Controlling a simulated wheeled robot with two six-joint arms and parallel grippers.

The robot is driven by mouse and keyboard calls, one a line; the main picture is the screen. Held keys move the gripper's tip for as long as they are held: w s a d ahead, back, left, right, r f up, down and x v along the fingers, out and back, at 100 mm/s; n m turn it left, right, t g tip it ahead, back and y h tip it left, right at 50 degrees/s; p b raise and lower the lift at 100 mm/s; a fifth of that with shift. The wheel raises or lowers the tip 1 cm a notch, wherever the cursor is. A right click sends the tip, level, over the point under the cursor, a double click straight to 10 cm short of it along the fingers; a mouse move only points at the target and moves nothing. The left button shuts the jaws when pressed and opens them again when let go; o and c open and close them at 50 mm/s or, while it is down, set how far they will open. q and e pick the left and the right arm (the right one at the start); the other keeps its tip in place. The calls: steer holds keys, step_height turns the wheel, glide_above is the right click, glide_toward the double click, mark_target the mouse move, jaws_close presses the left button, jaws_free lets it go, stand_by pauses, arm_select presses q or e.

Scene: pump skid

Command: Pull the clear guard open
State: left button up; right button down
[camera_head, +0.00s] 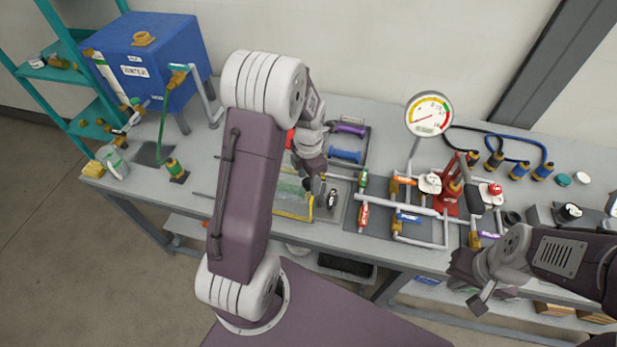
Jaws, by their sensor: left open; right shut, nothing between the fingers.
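The clear guard (292,203) is a see-through, greenish panel with a yellow edge, on the bench in the middle of the head view. My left arm hides its left part. My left gripper (317,187) is open and points down at the guard's right side, beside a small black-and-white round part (332,198). I cannot tell whether its fingers touch the guard. My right gripper (478,292) is shut and empty, in front of the bench's front edge at the lower right, away from the guard.
Right of the guard stand pipes with coloured valve handles (407,217), a red pump-like part (448,192) and a round gauge (429,114). A blue water tank (150,60) stands at the back left. Blue and purple handles (345,156) lie behind the guard.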

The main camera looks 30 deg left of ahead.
arm_select(q)
steer(key=shift+c, duration=0.2)
jaws_close()
stand_by(1.2)
